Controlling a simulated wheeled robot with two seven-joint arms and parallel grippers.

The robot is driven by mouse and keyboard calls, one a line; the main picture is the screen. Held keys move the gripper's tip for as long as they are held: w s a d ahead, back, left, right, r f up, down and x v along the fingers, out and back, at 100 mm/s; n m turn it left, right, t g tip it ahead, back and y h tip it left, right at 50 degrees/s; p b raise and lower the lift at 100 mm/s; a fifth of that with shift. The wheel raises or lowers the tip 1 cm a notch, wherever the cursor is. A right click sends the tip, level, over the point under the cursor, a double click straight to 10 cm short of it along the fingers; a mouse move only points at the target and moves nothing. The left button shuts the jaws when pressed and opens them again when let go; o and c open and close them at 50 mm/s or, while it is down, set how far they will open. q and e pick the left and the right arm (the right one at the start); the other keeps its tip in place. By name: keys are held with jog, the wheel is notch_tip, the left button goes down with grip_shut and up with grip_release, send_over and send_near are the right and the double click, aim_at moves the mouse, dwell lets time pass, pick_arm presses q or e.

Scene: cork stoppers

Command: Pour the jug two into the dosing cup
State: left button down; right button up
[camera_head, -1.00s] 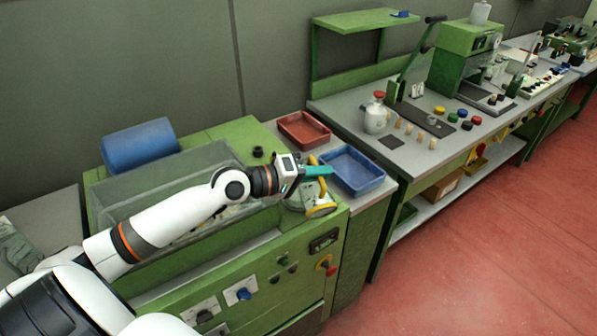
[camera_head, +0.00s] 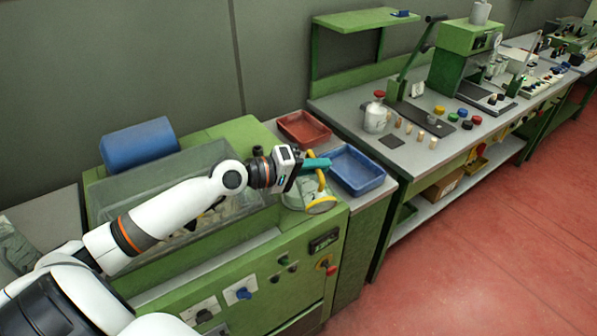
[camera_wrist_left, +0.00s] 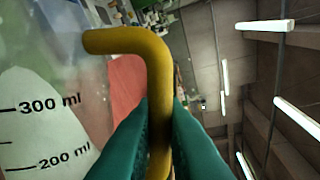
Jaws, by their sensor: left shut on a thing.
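My left gripper (camera_head: 314,165) is shut on the yellow handle of a clear jug (camera_head: 298,192), above the front right of the green machine. The handle also shows between the teal fingers in the left wrist view (camera_wrist_left: 154,80). The jug's clear wall (camera_wrist_left: 35,120) has 300 ml and 200 ml marks there. The jug hangs below the handle and looks strongly tilted, with a yellow edge at its lower right. I cannot tell whether liquid is flowing. I cannot make out the dosing cup; it may be hidden. My right gripper is out of view.
A blue tray (camera_head: 381,185) stands just right of the jug, and a red tray (camera_head: 322,138) behind it. A clear-walled basin (camera_head: 110,207) lies under my arm. The bench at right holds a red-lidded metal pot (camera_head: 376,119) and several corks.

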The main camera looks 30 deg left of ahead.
aim_at(311, 151)
pick_arm(q)
jog(key=shift+w+a+r+n+b, duration=0.35)
jog(key=shift+w+a+r+n, duration=0.2)
jog(key=shift+a, duration=0.25)
jog(key=shift+w+a, duration=0.1)
jog(key=shift+w+a+r, duration=0.1)
jog(key=shift+a, duration=0.05)
jog(key=shift+w+a+r+n, duration=0.25)
jog(key=shift+a+r+n, duration=0.05)
jog(key=shift+n, duration=0.15)
jog(key=shift+w+a+r+n+h+p, duration=0.2)
jog(key=shift+n+h+p, duration=0.1)
jog(key=shift+h+p, duration=0.15)
